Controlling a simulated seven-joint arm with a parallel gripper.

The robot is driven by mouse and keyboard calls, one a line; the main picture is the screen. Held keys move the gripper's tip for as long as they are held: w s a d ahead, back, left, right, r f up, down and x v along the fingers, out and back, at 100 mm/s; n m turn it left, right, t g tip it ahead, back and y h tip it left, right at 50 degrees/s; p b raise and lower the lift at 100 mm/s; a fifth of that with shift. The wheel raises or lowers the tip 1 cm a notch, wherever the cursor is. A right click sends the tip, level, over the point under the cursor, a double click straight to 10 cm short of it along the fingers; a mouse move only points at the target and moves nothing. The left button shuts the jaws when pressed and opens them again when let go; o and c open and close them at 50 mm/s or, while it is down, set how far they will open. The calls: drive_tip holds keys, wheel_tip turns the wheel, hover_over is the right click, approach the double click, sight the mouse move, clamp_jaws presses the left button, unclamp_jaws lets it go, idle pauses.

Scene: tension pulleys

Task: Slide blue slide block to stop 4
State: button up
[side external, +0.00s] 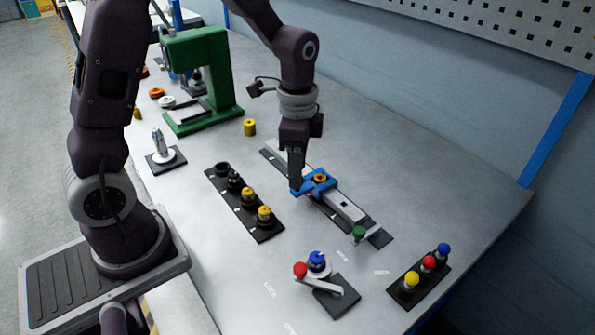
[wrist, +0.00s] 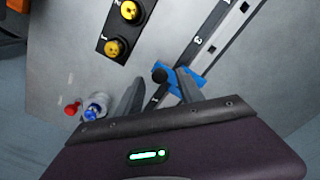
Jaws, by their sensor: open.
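The blue slide block (side external: 322,178) sits on the grey slide rail (side external: 345,206), with an orange-yellow round piece on top. My gripper (side external: 295,187) is down at the block's left end in the side view.
A green knob (side external: 359,232) stands at the rail's near end. A black strip (side external: 238,200) with several pegs and yellow pulleys lies left of the rail. A red-knobbed lever (side external: 300,270) and a button box (side external: 420,280) are nearer. A green press (side external: 205,75) stands behind.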

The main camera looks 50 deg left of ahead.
drive_tip(key=shift+f, duration=0.8)
clamp_jaws()
drive_tip(key=shift+r, duration=0.1)
idle(0.7)
